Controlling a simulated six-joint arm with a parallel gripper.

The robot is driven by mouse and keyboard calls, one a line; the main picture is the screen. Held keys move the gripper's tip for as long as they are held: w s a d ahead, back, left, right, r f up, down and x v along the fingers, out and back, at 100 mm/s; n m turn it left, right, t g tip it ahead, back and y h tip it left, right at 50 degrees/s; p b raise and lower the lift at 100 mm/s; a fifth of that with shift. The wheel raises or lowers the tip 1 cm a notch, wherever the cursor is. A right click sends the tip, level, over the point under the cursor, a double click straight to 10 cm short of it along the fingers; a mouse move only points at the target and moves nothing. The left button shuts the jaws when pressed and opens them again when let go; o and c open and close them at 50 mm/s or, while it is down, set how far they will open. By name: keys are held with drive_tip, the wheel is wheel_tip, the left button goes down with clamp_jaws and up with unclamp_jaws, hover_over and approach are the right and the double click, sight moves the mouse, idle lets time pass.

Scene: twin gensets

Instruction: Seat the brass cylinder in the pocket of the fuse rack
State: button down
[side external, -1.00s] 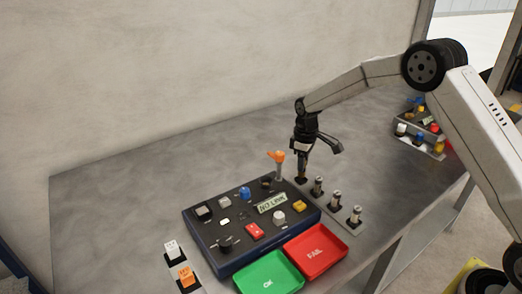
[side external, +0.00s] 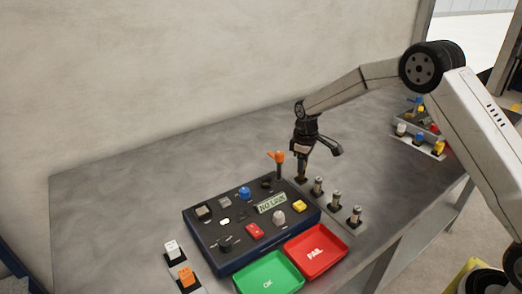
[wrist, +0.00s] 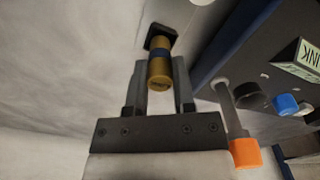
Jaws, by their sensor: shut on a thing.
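The brass cylinder (wrist: 160,71) with a dark blue band is between my gripper's fingers in the wrist view. Its far end meets or overlaps a dark square pocket (wrist: 157,32); I cannot tell how deep it sits. My gripper (side external: 301,179) is shut on the cylinder and points down at the back end of the fuse rack (side external: 346,208) in the side view. The cylinder is mostly hidden there. Several silver fuses stand upright in the rack's other pockets, including the nearest to my gripper (side external: 318,185).
A dark control box (side external: 230,263) with knobs, buttons and an orange-topped lever (side external: 277,157) is close on the left of my gripper. Green (side external: 268,272) and red (side external: 316,246) trays lie in front. The table behind is clear.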

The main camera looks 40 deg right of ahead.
drive_tip(key=shift+f, duration=0.6)
idle(1.1)
unclamp_jaws()
drive_tip(key=shift+r, duration=0.1)
drive_tip(key=shift+r, duration=3.4)
